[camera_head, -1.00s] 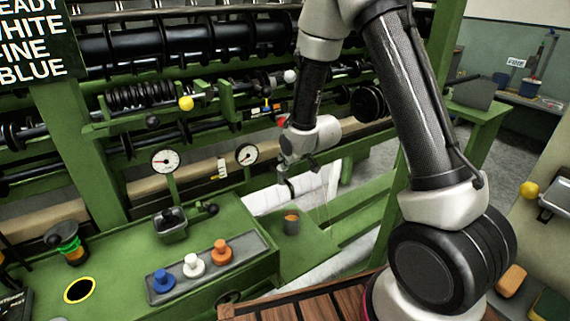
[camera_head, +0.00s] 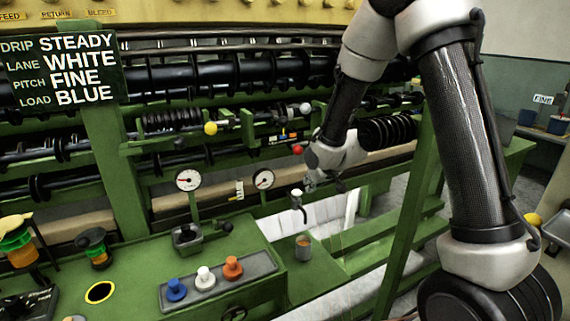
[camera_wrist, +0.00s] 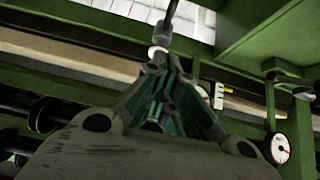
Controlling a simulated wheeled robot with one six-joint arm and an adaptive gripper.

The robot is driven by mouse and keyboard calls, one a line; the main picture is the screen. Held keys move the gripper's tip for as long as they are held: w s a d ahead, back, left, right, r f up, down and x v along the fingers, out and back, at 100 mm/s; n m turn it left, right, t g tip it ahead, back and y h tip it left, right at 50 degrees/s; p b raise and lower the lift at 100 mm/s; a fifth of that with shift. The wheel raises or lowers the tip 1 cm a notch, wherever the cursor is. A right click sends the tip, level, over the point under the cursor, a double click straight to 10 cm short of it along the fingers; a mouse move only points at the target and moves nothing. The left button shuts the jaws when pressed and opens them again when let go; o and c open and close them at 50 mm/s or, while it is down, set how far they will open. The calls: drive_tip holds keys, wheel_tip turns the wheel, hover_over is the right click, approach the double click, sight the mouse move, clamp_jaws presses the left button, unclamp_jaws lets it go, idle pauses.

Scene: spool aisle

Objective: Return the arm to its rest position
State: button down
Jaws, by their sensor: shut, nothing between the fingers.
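My arm reaches in from the right in the head view. My gripper (camera_head: 322,182) hangs in front of the green machine, just right of and a little above a small tap with a white top (camera_head: 297,194). In the wrist view the fingers (camera_wrist: 158,62) come together with nothing between them. Just beyond their tips is a white-topped dark rod (camera_wrist: 168,22), which looks like the same tap. Whether the fingertips touch it I cannot tell.
A copper-coloured cup (camera_head: 303,250) stands under the tap. A grey tray (camera_head: 245,272) holds blue, white and orange pegs. Two dials (camera_head: 188,180) and coloured ball knobs (camera_head: 211,128) stick out nearby. A green post (camera_head: 405,235) stands close to my arm. A sign (camera_head: 65,62) hangs at left.

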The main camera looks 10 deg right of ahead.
drive_tip(key=s+d+f+g+h, duration=0.15)
drive_tip(key=s+d+g, duration=0.35)
drive_tip(key=s, duration=0.7)
drive_tip(key=s+d+r+m, duration=0.1)
drive_tip(key=s+d+r, duration=0.2)
drive_tip(key=s+r, duration=0.4)
drive_tip(key=s+d+r+m+t, duration=0.1)
drive_tip(key=s+d+r, duration=0.3)
drive_tip(key=s+r, duration=0.3)
drive_tip(key=s+d+r+m+h, duration=0.1)
drive_tip(key=s+d+r, duration=0.2)
drive_tip(key=s+r, duration=0.4)
drive_tip(key=shift+s+d+r+m+t, duration=0.15)
drive_tip(key=shift+s+d+m+t, duration=0.15)
drive_tip(key=shift+s, duration=0.5)
